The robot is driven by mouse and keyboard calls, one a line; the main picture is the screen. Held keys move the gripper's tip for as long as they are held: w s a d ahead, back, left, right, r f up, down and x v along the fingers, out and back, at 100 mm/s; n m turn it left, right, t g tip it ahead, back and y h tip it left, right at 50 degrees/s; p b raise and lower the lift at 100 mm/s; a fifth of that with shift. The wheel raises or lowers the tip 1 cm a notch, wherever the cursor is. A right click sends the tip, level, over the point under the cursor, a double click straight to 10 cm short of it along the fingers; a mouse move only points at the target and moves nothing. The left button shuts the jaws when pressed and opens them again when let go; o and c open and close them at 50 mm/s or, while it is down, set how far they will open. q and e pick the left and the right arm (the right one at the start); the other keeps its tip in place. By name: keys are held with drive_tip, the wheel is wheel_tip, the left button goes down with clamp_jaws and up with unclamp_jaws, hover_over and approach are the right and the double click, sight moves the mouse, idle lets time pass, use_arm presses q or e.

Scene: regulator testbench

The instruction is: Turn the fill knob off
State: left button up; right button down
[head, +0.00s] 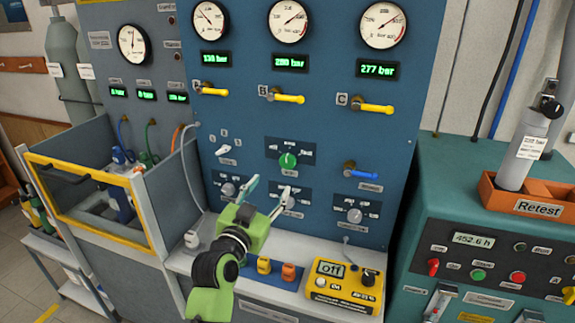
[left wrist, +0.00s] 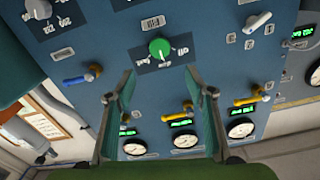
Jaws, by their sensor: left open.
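The blue panel carries several knobs whose labels are too small to read surely, so I cannot tell which is the fill knob. A green round knob (head: 288,160) sits at the panel's middle; it also shows in the left wrist view (left wrist: 159,47). Below it are grey knobs at left (head: 228,188) and right (head: 354,215), and a middle one partly hidden behind my gripper. My left gripper (head: 270,187) is open and empty in front of the panel, below the green knob. In the left wrist view its fingers (left wrist: 163,80) stand apart, with the green knob beyond them. My right gripper is not in view.
Yellow levers (head: 290,98) and gauges (head: 289,22) line the upper panel. A blue lever (head: 362,171) and a white switch (head: 223,150) flank the green knob. A yellow box (head: 345,283) reading "off" stands on the ledge below. A cylinder (head: 527,150) stands at right.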

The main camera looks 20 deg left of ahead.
sight(286, 163)
use_arm(q)
drive_tip(key=w+p, duration=0.2)
drive_tip(key=w, duration=0.9)
drive_tip(key=shift+w+d, duration=0.15)
drive_tip(key=shift+w, duration=0.25)
drive_tip(key=shift+w+f, duration=0.1)
drive_tip(key=shift+w, duration=0.45)
drive_tip(key=c, duration=1.1)
